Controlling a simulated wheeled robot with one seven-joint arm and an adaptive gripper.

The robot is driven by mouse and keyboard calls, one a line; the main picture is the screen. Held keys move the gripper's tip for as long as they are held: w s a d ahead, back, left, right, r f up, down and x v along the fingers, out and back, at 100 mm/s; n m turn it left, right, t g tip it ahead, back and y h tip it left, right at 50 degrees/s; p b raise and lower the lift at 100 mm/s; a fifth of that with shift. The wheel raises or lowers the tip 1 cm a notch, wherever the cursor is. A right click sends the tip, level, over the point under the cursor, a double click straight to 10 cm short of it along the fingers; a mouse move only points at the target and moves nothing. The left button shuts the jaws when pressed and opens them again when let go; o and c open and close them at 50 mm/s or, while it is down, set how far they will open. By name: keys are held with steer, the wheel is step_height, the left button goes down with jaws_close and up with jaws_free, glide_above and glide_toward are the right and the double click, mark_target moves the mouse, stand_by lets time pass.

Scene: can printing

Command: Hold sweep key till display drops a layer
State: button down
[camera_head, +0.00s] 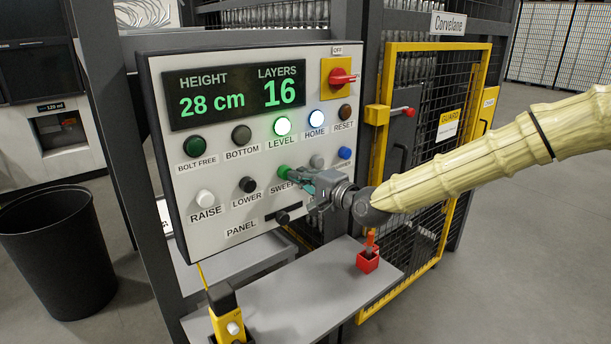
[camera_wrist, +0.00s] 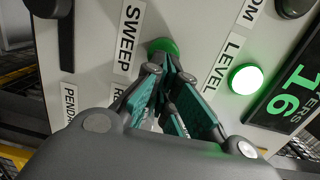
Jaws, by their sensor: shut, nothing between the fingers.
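The control panel (camera_head: 230,215) carries a display (camera_head: 236,92) that reads height 28 cm and layers 16. The green sweep key (camera_head: 284,172) sits beside the SWEEP label, below the lit LEVEL lamp. My gripper (camera_head: 294,175) is shut and empty, with its fingertips at the sweep key. In the wrist view the fingertips (camera_wrist: 168,62) overlap the lower part of the green sweep key (camera_wrist: 162,45). They look to be touching it, but I cannot tell how far the key is pressed. The wrist view shows part of the display (camera_wrist: 296,95) with the 16.
Lamps LEVEL (camera_head: 282,126) and HOME (camera_head: 316,119) are lit. Raise (camera_head: 204,198) and lower (camera_head: 248,185) keys lie left of sweep. A red switch (camera_head: 342,76) sits top right. A shelf (camera_head: 290,300) below holds a yellow pendant (camera_head: 226,312) and a red box (camera_head: 367,261).

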steer(key=shift+a, duration=0.1)
stand_by(0.3)
steer(key=shift+b+x, duration=0.75)
steer(key=shift+x, duration=0.25)
steer(key=shift+r, duration=0.1)
stand_by(4.7)
steer(key=b+v, duration=0.4)
steer(key=v, duration=1)
stand_by(0.4)
